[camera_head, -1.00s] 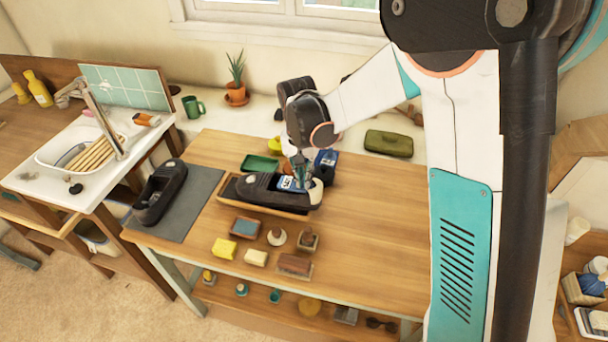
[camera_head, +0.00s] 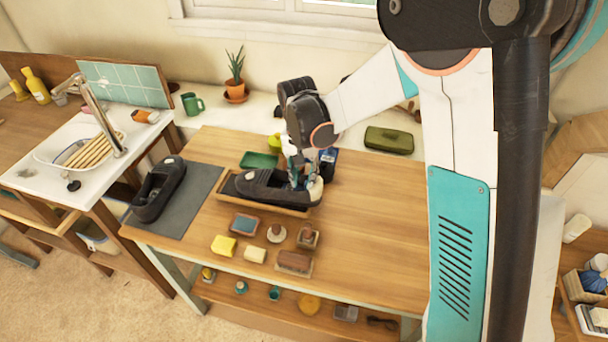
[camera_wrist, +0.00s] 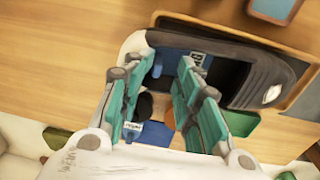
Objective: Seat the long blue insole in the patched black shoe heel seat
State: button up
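The patched black shoe (camera_head: 258,186) lies in a shallow wooden tray (camera_head: 270,207) on the bench, its pale heel end to the right. In the wrist view, the shoe (camera_wrist: 262,72) has its pale heel at upper left. The long blue insole (camera_wrist: 170,63) lies low inside the heel end, its white label beside my right finger. Whether it is fully flat is hidden by the fingers. My gripper (camera_head: 302,184) is down at the heel opening. In the wrist view, the teal fingers of my gripper (camera_wrist: 166,68) stand apart, with blue insole showing between and below their tips.
A second black shoe (camera_head: 160,190) sits on a grey mat (camera_head: 198,205) at left. Brushes and a yellow sponge (camera_head: 223,245) lie in front. The bench's right side is clear.

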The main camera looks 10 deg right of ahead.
jog(key=shift+r, duration=0.1)
notch_tip(320, 180, up, 12)
jog(key=shift+a, duration=0.35)
jog(key=shift+w, duration=0.1)
dwell(0.3)
jog(key=s+d+r+n+t, duration=0.25)
jog(key=s+d+r, duration=0.4)
jog(key=s, duration=0.35)
jog(key=s+d+f+n+t, duration=0.1)
jog(key=s+d+t, duration=0.4)
jog(key=s, duration=0.7)
jog(key=shift+s+d+f+n+y, duration=0.15)
jog(key=shift+d+f+n+y, duration=0.15)
jog(key=shift+d+n, duration=0.25)
